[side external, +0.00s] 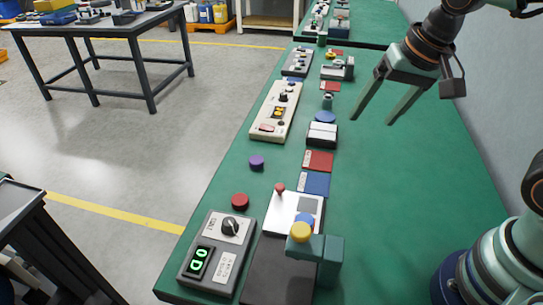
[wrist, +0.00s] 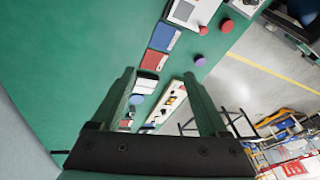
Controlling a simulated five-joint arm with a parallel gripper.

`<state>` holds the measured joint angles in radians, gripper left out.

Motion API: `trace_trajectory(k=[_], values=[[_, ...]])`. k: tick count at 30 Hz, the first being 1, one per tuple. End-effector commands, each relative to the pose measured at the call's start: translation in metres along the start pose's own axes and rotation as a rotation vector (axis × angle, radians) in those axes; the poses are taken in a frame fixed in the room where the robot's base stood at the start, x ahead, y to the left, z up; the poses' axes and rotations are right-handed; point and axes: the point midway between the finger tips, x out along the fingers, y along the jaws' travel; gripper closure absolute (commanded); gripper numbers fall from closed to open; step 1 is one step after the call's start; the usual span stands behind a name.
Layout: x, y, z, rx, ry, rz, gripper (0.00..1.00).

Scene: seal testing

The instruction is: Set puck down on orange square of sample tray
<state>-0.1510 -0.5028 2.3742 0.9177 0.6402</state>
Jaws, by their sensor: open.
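My gripper (side external: 375,121) hangs open and empty above the right part of the green bench; its spread fingers (wrist: 160,74) also show in the wrist view. A purple puck (side external: 257,162) and a red puck (side external: 240,201) lie apart on the bench's left side. In the wrist view the purple puck (wrist: 200,60) and red puck (wrist: 227,26) are at the upper right. A blue puck (side external: 325,117) sits by a black-and-white block. I cannot tell which puck is meant. I cannot make out an orange square or a clear sample tray.
A red card (side external: 318,160) and a blue card (side external: 314,184) lie mid-bench. A grey control box (side external: 215,250) and a device with a yellow knob (side external: 300,232) stand at the near end. A cream panel (side external: 275,112) lies farther back. The bench's right side is clear.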

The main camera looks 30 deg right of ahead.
Motion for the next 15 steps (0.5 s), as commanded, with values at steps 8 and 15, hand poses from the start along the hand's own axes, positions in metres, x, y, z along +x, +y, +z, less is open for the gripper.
trace_trajectory(k=[8, 15], values=[[-0.021, 0.039, -0.011, -0.407, 0.132, 0.004, 0.22], [-0.024, 0.046, -0.011, -0.503, 0.154, 0.016, 0.22]])
